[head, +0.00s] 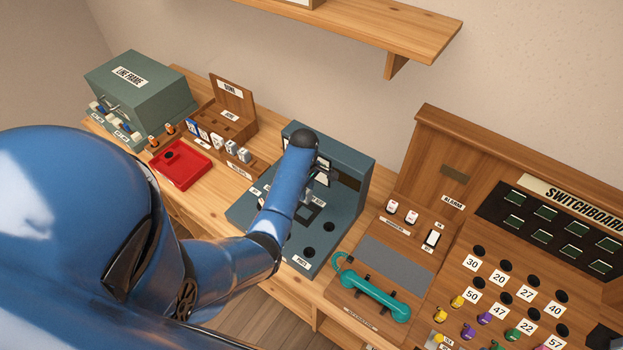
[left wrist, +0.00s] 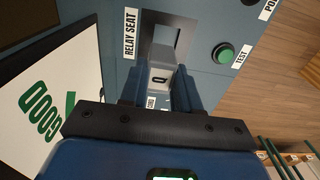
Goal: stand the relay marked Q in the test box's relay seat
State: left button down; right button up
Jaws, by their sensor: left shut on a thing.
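The test box (head: 345,200) is a blue-grey console in the middle of the bench. My left arm reaches over it in the head view, hiding part of its panel. My left gripper (left wrist: 160,98) is shut on a small grey relay (left wrist: 161,77) marked Q, whose letter shows between the fingers. The relay seat (left wrist: 181,38), a dark square frame with a label beside it, lies just beyond the relay in the left wrist view. The relay overlaps the seat's near edge there; I cannot tell whether it touches. My right gripper is not in view.
A green test button (left wrist: 223,53) sits beside the seat. A white panel reading GOOD (left wrist: 48,105) with a green tick is at left in the wrist view. A relay rack (head: 222,148), red tray (head: 180,164), teal handset (head: 372,291) and switchboard (head: 500,230) stand around the test box.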

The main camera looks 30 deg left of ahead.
pick_arm(q)
jog(key=shift+s+b, duration=0.4)
jog(key=shift+s, duration=0.3)
jog(key=f+b, duration=0.1)
jog(key=f, duration=0.1)
jog(key=f+b, duration=0.2)
jog(key=shift+w, duration=0.4)
jog(key=shift+f+b, duration=0.25)
jog(key=shift+b, duration=0.1)
jog(key=shift+f, duration=0.2)
jog(key=shift+s+f+b, duration=0.1)
jog(key=shift+s+b, duration=0.2)
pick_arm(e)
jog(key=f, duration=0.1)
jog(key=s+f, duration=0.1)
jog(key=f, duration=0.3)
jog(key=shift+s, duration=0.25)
pick_arm(q)
jog(key=shift+w+f, duration=0.1)
jog(key=shift+w, duration=0.1)
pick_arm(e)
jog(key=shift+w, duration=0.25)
pick_arm(q)
jog(key=shift+s, duration=0.15)
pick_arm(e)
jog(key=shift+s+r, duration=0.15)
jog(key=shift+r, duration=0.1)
